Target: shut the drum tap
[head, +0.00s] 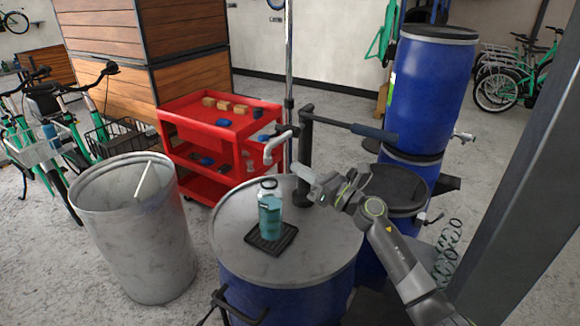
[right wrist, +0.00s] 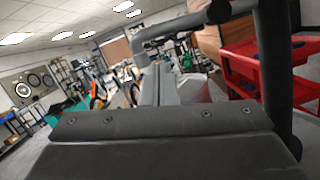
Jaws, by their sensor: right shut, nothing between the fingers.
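A blue drum (head: 285,300) with a grey lid (head: 320,250) stands in front of me. On its lid is a dark upright post (head: 306,145) with a grey bent spout (head: 275,146) to the left and a long lever (head: 350,127) pointing right. The post (right wrist: 272,75) and spout (right wrist: 170,32) are close in the right wrist view. A teal bottle (head: 270,217) stands on a black drip tray (head: 262,247) near the spout. My right gripper (head: 306,180) is shut and empty, low beside the post; contact is unclear. My left gripper is out of view.
A grey bin (head: 130,240) stands left of the drum, and a red cart (head: 205,175) stands behind. Stacked blue drums (head: 430,85) are at the right, with a dark pillar (head: 525,180) nearer me.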

